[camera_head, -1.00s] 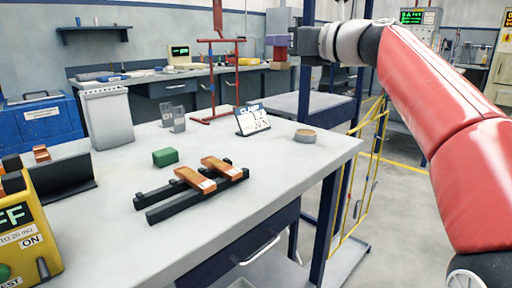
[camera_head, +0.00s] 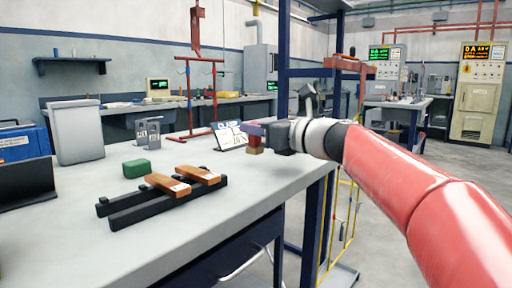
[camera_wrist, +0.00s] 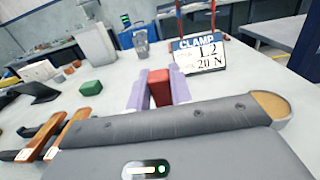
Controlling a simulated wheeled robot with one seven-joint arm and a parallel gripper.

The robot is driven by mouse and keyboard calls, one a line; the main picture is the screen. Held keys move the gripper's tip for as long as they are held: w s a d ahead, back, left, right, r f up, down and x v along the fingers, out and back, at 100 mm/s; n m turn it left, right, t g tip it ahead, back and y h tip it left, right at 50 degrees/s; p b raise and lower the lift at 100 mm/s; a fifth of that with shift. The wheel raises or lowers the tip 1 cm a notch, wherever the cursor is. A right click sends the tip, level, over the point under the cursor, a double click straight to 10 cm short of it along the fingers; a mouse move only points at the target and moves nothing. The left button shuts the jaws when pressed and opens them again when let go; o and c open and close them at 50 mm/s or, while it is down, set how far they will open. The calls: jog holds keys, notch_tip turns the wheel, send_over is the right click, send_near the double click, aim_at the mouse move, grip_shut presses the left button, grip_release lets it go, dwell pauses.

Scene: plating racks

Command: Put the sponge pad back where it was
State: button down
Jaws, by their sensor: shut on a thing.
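My gripper (camera_head: 255,138) is shut on a small red-brown block, which I take for the sponge pad (camera_head: 255,151). In the wrist view the pad (camera_wrist: 159,88) shows as red between the two purple fingers (camera_wrist: 160,90). It is over the bench near the clamp sign; I cannot tell how far above the top. A round grey dish with a tan inside (camera_wrist: 272,103) is on the bench to the right of the fingers in the wrist view. My gripper hides it in the head view.
The front middle of the bench is clear.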

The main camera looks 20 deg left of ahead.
jog(key=shift+f, duration=1.35)
jog(key=shift+f+b, duration=0.1)
jog(key=shift+b, duration=0.2)
jog(key=c, duration=1.3)
grip_release()
jog(key=shift+o, duration=0.2)
jog(key=v, duration=1.2)
